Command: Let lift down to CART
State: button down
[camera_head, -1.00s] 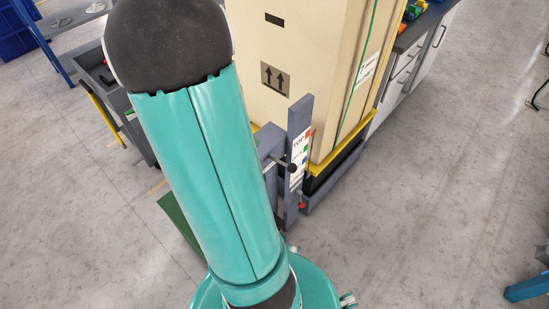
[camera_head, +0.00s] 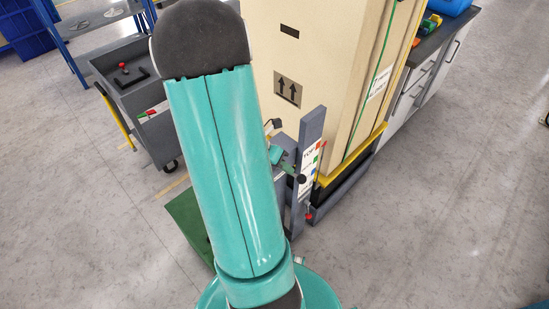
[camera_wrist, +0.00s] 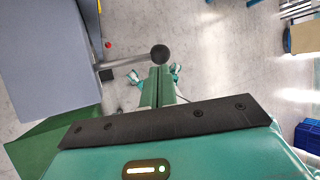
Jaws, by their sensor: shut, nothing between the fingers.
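The lift is a grey upright post (camera_head: 300,170) with a white label (camera_head: 308,172) that reads TOP at its upper end; the smaller words are too small to read. A lever with a black ball knob (camera_head: 301,179) sticks out from it. The knob also shows in the wrist view (camera_wrist: 160,54) on a grey rod. My gripper (camera_wrist: 161,72) has its green fingers shut with nothing between them, and their tips point at the knob, close to it; I cannot tell if they touch. In the head view the gripper is partly hidden behind my arm.
A tall cardboard box (camera_head: 325,60) stands on a yellow-edged platform (camera_head: 378,137) beside the post. A grey cart (camera_head: 130,85) stands at the left. A counter with drawers (camera_head: 425,75) is behind right. A green surface (camera_head: 190,215) lies low at left. Floor at right is clear.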

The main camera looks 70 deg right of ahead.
aim_at(299, 177)
jog(key=shift+x, duration=1.6)
